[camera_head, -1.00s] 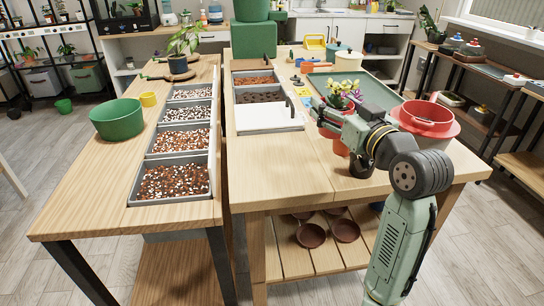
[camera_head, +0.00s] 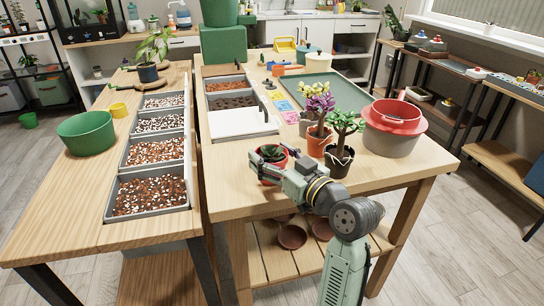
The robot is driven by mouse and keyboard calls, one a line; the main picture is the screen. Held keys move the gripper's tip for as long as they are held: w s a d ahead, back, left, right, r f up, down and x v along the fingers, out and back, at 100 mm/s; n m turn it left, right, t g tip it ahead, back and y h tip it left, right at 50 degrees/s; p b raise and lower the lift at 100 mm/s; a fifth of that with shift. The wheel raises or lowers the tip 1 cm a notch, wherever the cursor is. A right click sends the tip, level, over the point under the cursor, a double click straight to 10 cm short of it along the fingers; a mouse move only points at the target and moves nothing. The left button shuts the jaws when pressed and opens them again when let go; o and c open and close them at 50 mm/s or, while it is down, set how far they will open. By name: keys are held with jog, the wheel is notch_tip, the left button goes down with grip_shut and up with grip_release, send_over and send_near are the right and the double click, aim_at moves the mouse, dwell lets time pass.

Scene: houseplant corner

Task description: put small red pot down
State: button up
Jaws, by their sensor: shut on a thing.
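The small red pot (camera_head: 272,178) holds a dark green rosette plant (camera_head: 271,154). It is upright over the front part of the right wooden table (camera_head: 230,177). My gripper (camera_head: 280,168) is shut on the small red pot, reaching it from the right. The gripper covers part of the pot's right side. I cannot tell whether the pot's base touches the tabletop.
Right of the gripper stand an orange pot (camera_head: 318,144) with purple and yellow flowers and a dark pot (camera_head: 338,164) with a small tree. A red bowl sits on a large pot (camera_head: 390,140) farther right. Bare tabletop lies left of the red pot.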

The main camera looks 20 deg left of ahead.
jog(key=shift+f, duration=0.2)
jog(key=shift+f, duration=0.2)
jog(key=o, duration=1.3)
